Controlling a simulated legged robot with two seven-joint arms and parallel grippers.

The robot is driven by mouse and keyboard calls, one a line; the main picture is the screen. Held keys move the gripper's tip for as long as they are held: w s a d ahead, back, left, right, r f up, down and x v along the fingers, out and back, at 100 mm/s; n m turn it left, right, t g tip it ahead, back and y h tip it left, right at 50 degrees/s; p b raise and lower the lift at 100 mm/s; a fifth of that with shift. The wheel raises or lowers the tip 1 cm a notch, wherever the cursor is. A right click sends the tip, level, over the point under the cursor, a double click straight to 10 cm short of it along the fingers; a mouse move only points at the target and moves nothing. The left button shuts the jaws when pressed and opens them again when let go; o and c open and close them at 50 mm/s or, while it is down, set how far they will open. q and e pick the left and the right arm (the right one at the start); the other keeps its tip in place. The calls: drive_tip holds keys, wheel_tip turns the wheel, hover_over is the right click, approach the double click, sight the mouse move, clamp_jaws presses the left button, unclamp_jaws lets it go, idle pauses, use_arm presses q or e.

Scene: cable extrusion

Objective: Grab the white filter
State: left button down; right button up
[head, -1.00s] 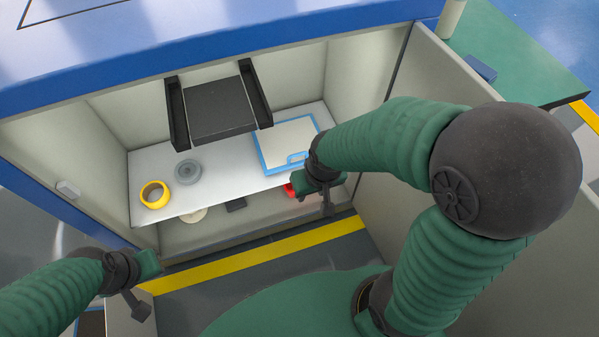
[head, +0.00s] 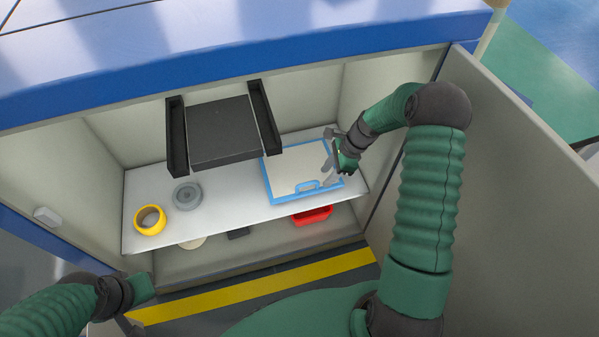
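The white filter (head: 292,172) is a flat, off-white square panel with a blue frame and a blue handle (head: 308,186) on its front edge. It lies on the white shelf inside the cabinet, on the right. My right gripper (head: 330,168) is over the filter's right part, with its fingers spread apart and nothing seen between them. I cannot tell whether it touches the filter.
On the white shelf (head: 232,215) stand a yellow ring (head: 150,220) and a grey round part (head: 186,196). A black slotted holder (head: 222,132) hangs above. A red tray (head: 312,215) is below the shelf. The open cabinet door (head: 500,190) bounds the right side.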

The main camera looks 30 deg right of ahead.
drive_tip(key=b+x, duration=0.1)
drive_tip(key=x, duration=0.1)
drive_tip(key=b+x, duration=0.1)
drive_tip(key=x, duration=0.3)
drive_tip(key=shift+w+f+b, duration=0.15)
drive_tip(key=shift+w+b, duration=0.15)
drive_tip(key=shift+b, duration=0.1)
clamp_jaws()
